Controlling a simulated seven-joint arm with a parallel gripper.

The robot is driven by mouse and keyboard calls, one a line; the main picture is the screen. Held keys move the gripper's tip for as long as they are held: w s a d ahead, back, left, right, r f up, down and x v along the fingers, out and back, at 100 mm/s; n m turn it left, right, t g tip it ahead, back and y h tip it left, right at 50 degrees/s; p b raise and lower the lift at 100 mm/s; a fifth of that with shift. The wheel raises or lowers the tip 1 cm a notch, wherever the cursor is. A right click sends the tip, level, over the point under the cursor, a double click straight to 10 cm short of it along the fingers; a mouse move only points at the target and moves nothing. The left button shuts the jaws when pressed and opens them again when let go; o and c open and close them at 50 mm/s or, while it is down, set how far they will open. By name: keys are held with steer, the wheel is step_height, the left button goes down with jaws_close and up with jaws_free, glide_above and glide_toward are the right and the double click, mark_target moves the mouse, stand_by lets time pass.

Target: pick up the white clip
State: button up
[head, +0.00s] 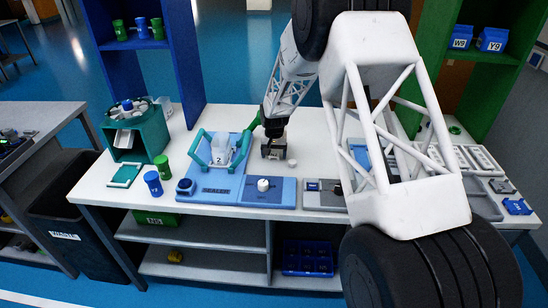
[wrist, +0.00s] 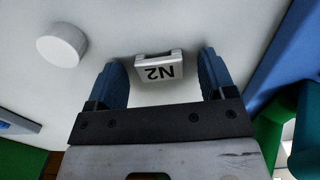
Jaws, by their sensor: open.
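A small white clip (wrist: 160,69) marked N2 sits on the white table, upside down in the wrist view. My gripper (wrist: 163,72) is open, with one blue finger to each side of the clip in that picture. Gaps show between the clip and both fingers, and I cannot tell how far it is beyond the fingertips. In the head view my gripper (head: 273,150) is low over the table behind the blue fixtures. The clip cannot be made out there.
A white round cap (wrist: 62,45) stands near the clip; it also shows in the head view (head: 292,163). A blue fixture with green handles (head: 213,182) is left of my gripper. A blue plate (head: 268,196) with a white knob lies in front. Bare table surrounds the clip.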

mark_target(274, 155)
stand_by(0.5)
steer(key=c, duration=1)
steer(key=shift+r, duration=0.75)
step_height(274, 155, up, 2)
steer(key=shift+r, duration=0.1)
steer(key=s+d, duration=0.1)
steer(key=s, duration=0.4)
steer(key=s+d+r, duration=0.1)
steer(key=s+d, duration=0.1)
steer(key=s, duration=0.3)
steer(key=s+d, duration=0.1)
steer(key=s, duration=0.4)
steer(key=shift+s+d+r, duration=0.15)
steer(key=shift+d, duration=0.1)
